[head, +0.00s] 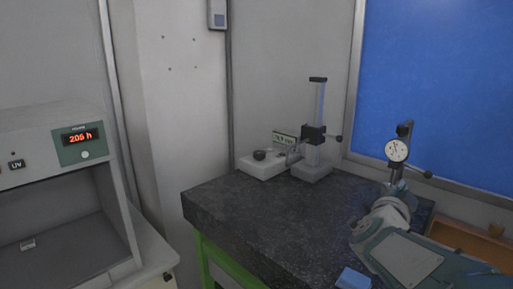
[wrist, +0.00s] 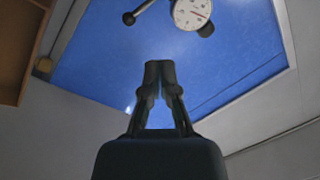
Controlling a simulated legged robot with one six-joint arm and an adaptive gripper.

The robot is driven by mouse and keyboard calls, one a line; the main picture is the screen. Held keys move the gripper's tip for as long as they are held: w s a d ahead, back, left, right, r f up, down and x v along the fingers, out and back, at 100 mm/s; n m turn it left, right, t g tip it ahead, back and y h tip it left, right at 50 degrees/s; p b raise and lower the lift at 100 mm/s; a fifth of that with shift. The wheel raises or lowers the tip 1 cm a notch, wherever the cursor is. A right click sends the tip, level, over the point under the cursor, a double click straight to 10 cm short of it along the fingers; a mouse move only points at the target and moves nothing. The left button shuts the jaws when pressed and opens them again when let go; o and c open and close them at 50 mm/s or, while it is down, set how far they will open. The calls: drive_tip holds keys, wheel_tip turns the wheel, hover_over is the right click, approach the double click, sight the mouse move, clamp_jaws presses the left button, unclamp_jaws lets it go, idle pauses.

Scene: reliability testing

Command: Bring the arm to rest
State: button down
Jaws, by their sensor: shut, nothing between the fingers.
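My gripper (wrist: 160,72) shows in the wrist view with its two dark fingers together at the tips and nothing between them. In the head view my grey-green arm comes in from the lower right, over the right part of the dark granite table (head: 235,205). Its far end is near the dial gauge (head: 397,150), and the fingers there are too small to make out clearly. The dial gauge also shows in the wrist view (wrist: 191,12), beyond the fingertips and apart from them in the picture.
A height stand (head: 317,130) and a white block-shaped instrument (head: 262,165) stand at the table's back. A blue block (head: 353,279) lies near its front edge. A UV cabinet (head: 110,120) is at left. A blue board (head: 440,90) hangs behind. The table's middle is clear.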

drive_tip(key=s+a+f+n+y, duration=0.2)
drive_tip(key=a+f+n+y, duration=0.1)
drive_tip(key=a+n+y, duration=0.4)
drive_tip(key=s+a+f+n+y, duration=0.2)
drive_tip(key=a+n+y, duration=0.2)
drive_tip(key=a, duration=0.4)
drive_tip(key=s+a+f+n+g+y, duration=0.1)
drive_tip(key=s+a+f+n+g, duration=0.1)
drive_tip(key=s, duration=0.6)
drive_tip(key=s+a+f+n+g, duration=0.2)
drive_tip(key=s+f+n+g, duration=0.2)
drive_tip(key=s, duration=0.5)
wheel_tip(320, 180, down, 4)
drive_tip(key=shift+s+a+r+g+y, duration=0.15)
drive_tip(key=shift+s+a+g+y, duration=0.2)
drive_tip(key=shift+g, duration=0.75)
drive_tip(key=shift+w, duration=0.15)
